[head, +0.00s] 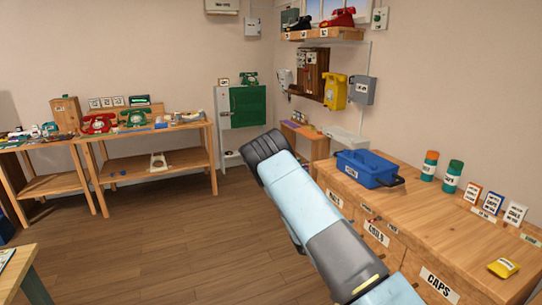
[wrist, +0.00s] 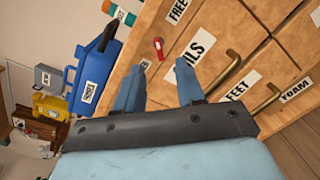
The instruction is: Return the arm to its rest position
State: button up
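My arm shows in the head view as light blue and grey links rising from the lower right toward the middle, ending in a dark part. The fingertips are hidden in that view. In the wrist view my gripper (wrist: 157,76) has its two blue fingers apart with nothing between them. Beyond the fingers is the front of the wooden drawer cabinet (wrist: 228,50). A small red item (wrist: 158,46) shows between and beyond the fingertips, apart from them.
The wooden cabinet (head: 440,205) stands at the right, bearing a blue toolbox (head: 367,168), two labelled cans and several cards. A workbench (head: 150,132) with red and green dial phones stands at the back left. A yellow wall phone (head: 335,92) hangs behind. The floor (head: 190,240) at left is open.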

jog(key=s+a+r+m+g+y, duration=0.1)
jog(key=s+r+m+g+y, duration=0.15)
jog(key=s+r, duration=0.5)
jog(key=s+r+m+g+y, duration=0.2)
jog(key=s+r+m+y, duration=0.15)
jog(key=r, duration=0.65)
jog(key=s+a+r+m+g+y, duration=0.1)
jog(key=s+r+m+g+y, duration=0.2)
jog(key=s+r, duration=0.45)
jog(key=s+a+r+m+t+y, duration=0.1)
jog(key=s+a+r+t+y, duration=0.3)
jog(key=s+r, duration=0.4)
jog(key=s+a+r+m+t+y, duration=0.1)
jog(key=s+a+r+t+y, duration=0.2)
jog(key=s+a+r, duration=0.4)
jog(key=s+r+t, duration=0.1)
jog(key=s+r, duration=0.1)
jog(key=s, duration=0.4)
jog(key=shift+s+m+y, duration=0.15)
jog(key=shift+m+y, duration=0.25)
